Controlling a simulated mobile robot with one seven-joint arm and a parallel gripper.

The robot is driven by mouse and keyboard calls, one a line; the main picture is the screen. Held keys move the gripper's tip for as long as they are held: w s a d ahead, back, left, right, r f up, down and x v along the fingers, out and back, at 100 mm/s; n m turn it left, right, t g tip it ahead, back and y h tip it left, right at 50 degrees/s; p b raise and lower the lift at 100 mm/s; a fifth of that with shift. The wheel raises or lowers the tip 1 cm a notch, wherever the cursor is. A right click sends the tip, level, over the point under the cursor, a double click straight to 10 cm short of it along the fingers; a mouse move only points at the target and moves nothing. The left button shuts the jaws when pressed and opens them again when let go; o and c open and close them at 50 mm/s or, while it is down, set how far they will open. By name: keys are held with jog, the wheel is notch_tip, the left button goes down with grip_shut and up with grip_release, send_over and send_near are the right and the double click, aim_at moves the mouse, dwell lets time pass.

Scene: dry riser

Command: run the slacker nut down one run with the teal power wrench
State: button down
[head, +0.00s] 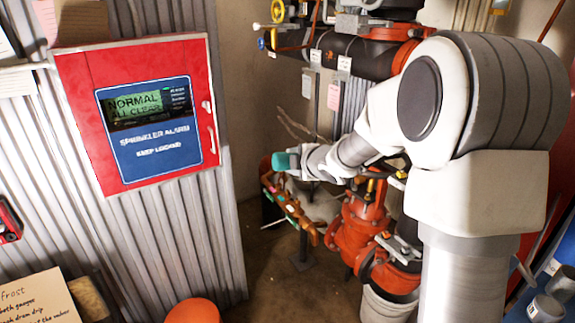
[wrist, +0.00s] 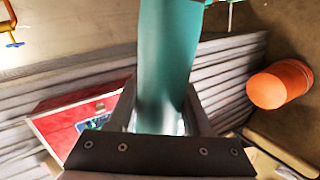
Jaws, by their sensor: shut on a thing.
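The teal power wrench (wrist: 165,60) fills the upper middle of the wrist view, between the fingers of my gripper (wrist: 158,115). In the head view, a short teal part of it (head: 285,161) shows at the end of my gripper (head: 296,165). My gripper is shut on the wrench and holds it in the air. The wrench's working end is not clear in either view. A red valve (head: 362,222) with flanges stands below and to the right of my gripper, apart from the wrench. I cannot pick out the slacker nut.
A red sprinkler alarm cabinet (head: 140,110) reading "NORMAL ALL CLEAR" hangs on the corrugated wall at left. A tool rack (head: 290,208) stands below my gripper. A white bucket (head: 385,304) sits beneath the valve. An orange round thing (head: 193,311) is at the bottom. Bare floor (head: 265,275) lies between.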

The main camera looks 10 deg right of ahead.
jog(key=w+d+r+n+y+p, duration=0.1)
jog(key=w+d+r+n+p, duration=0.1)
jog(key=d+r+p, duration=0.4)
jog(key=d+r+n, duration=0.1)
jog(key=d+r, duration=0.2)
jog(key=shift+d+n+g+y+p, duration=0.3)
jog(key=shift+d+y+p, duration=0.05)
jog(key=shift+d+y, duration=0.05)
jog(key=shift+r, duration=0.1)
jog(key=shift+w+d+p, duration=0.35)
jog(key=shift+d+p, duration=0.35)
jog(key=shift+d, duration=0.2)
jog(key=shift+w+d+p, duration=0.4)
jog(key=shift+d+p, duration=0.3)
jog(key=shift+d, duration=0.25)
jog(key=shift+w+d+p, duration=0.35)
jog(key=shift+d+p, duration=0.35)
jog(key=shift+d, duration=0.2)
jog(key=shift+w+d+p, duration=0.3)
jog(key=shift+d+p, duration=0.3)
jog(key=shift+d, duration=0.2)
dwell(0.5)
jog(key=shift+a, duration=0.15)
